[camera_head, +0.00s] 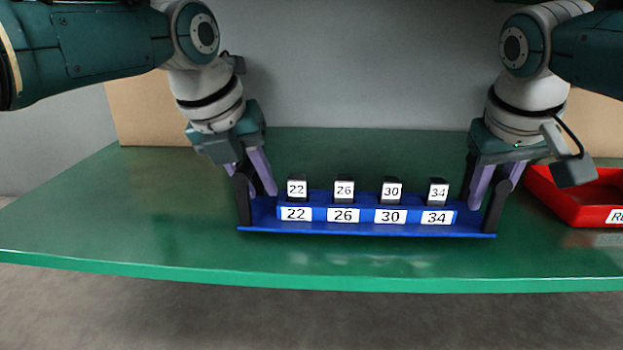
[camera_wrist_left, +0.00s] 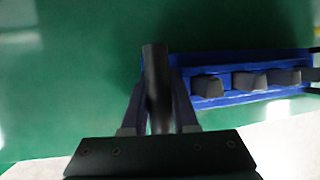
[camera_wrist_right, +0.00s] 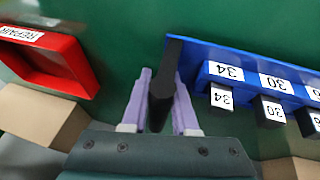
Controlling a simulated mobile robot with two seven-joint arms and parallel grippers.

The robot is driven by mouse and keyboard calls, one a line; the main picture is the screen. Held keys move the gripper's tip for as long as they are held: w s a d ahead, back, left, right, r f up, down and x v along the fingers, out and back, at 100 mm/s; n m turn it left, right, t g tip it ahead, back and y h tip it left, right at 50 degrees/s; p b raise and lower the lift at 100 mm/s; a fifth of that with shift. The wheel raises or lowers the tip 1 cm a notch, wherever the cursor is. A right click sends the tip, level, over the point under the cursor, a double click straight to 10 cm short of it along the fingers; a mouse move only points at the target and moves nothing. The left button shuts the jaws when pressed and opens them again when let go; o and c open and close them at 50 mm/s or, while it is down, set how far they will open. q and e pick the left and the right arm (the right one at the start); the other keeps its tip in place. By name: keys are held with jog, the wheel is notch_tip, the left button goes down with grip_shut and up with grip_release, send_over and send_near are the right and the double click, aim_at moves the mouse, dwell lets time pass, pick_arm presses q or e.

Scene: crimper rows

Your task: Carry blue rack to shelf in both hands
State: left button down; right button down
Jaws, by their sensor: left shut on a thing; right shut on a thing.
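The blue rack (camera_head: 366,229) is level over the green shelf (camera_head: 130,220), near its front edge; I cannot tell whether it touches the surface. It carries several dark blocks, labelled 22 (camera_head: 297,189), 26 (camera_head: 344,190), 30 (camera_head: 391,190) and 34 (camera_head: 438,191), each behind its matching label. My left gripper (camera_head: 254,178) is shut on the rack's left black handle (camera_wrist_left: 156,80). My right gripper (camera_head: 494,186) is shut on the right black handle (camera_wrist_right: 172,65). The rack also shows in the left wrist view (camera_wrist_left: 240,60) and the right wrist view (camera_wrist_right: 245,55).
A red tray (camera_head: 575,213) with a partly visible label, reading REPAIR in the right wrist view (camera_wrist_right: 92,75), stands close to the right of the rack. Cardboard-coloured boxes (camera_head: 145,112) stand behind. The shelf is clear to the left.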

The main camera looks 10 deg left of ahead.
pick_arm(q)
jog(key=shift+f, duration=0.45)
pick_arm(e)
jog(key=shift+f, duration=0.4)
pick_arm(q)
jog(key=c, duration=1.1)
grip_release()
jog(key=shift+a+f, duration=0.1)
jog(key=shift+f, duration=0.1)
pick_arm(e)
jog(key=c, duration=1.1)
grip_release()
jog(key=shift+f, duration=0.2)
pick_arm(q)
jog(key=o, duration=0.3)
jog(key=shift+w+r, duration=0.1)
jog(key=shift+w, duration=0.1)
pick_arm(e)
jog(key=o, duration=0.3)
jog(key=shift+w+r, duration=0.1)
jog(key=shift+w, duration=0.05)
pick_arm(q)
jog(key=shift+o, duration=0.6)
pick_arm(e)
jog(key=shift+o, duration=0.6)
jog(key=shift+a, duration=0.15)
pick_arm(q)
jog(key=shift+r, duration=0.15)
